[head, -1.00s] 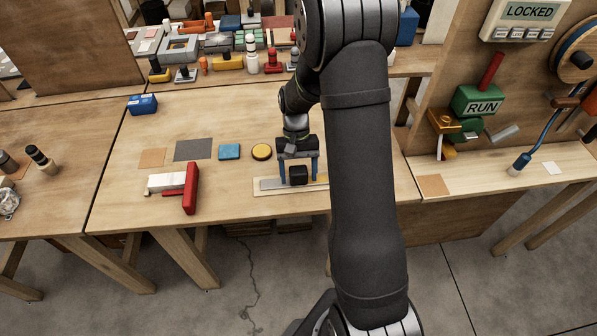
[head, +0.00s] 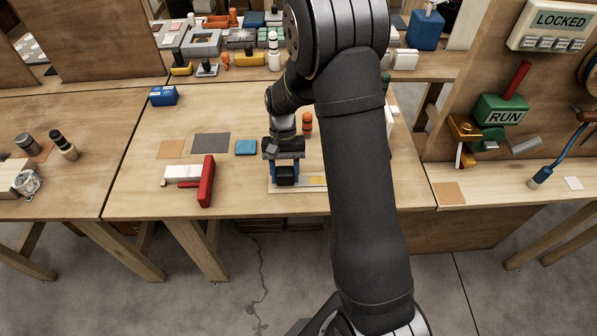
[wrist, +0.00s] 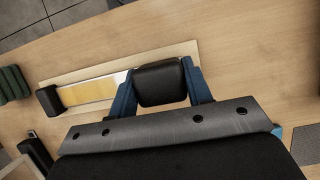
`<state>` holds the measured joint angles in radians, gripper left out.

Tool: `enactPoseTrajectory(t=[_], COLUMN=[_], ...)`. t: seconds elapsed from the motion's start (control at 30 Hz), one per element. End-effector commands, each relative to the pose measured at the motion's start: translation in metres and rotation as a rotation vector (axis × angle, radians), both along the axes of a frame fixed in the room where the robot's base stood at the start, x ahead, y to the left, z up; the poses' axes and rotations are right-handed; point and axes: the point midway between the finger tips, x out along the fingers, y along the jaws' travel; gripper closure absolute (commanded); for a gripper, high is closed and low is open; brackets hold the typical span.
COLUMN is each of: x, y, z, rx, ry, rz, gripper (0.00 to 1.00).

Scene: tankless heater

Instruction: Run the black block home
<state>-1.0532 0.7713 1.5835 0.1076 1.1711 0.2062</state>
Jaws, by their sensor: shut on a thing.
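The black block (head: 286,176) sits on a pale board (head: 276,188) with an inlaid track, near the board's left end in the head view. My gripper (head: 285,178) is shut on the block, one blue finger on each side. In the wrist view the block (wrist: 160,83) shows between the fingers, at one end of the track. A yellow strip (wrist: 90,93) runs away from it to a black piece (wrist: 48,100) at the other end. My arm hides the board's right part in the head view.
An orange item (head: 307,124) stands behind the gripper. At right are a green RUN box (head: 503,112) and a LOCKED panel (head: 562,20).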

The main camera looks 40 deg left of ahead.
Motion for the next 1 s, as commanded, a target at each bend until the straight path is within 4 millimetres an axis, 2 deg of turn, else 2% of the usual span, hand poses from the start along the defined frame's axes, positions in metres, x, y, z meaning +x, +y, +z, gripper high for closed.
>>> enactPoseTrajectory(t=[0.27, 0.3, 0.4, 0.77, 0.87, 1.0], x=[-0.003, -0.003, -0.003, -0.001, 0.003, 0.011], y=[0.004, 0.005, 0.004, 0.004, 0.008, 0.016], z=[0.001, 0.001, 0.001, 0.005, 0.015, 0.043], rx=[0.008, 0.008, 0.007, 0.006, 0.007, 0.008], ry=[0.002, 0.002, 0.001, 0.000, 0.000, -0.001], rz=[-0.002, -0.001, -0.001, -0.001, -0.001, -0.001], gripper=[0.96, 0.51, 0.33, 0.33, 0.33, 0.33])
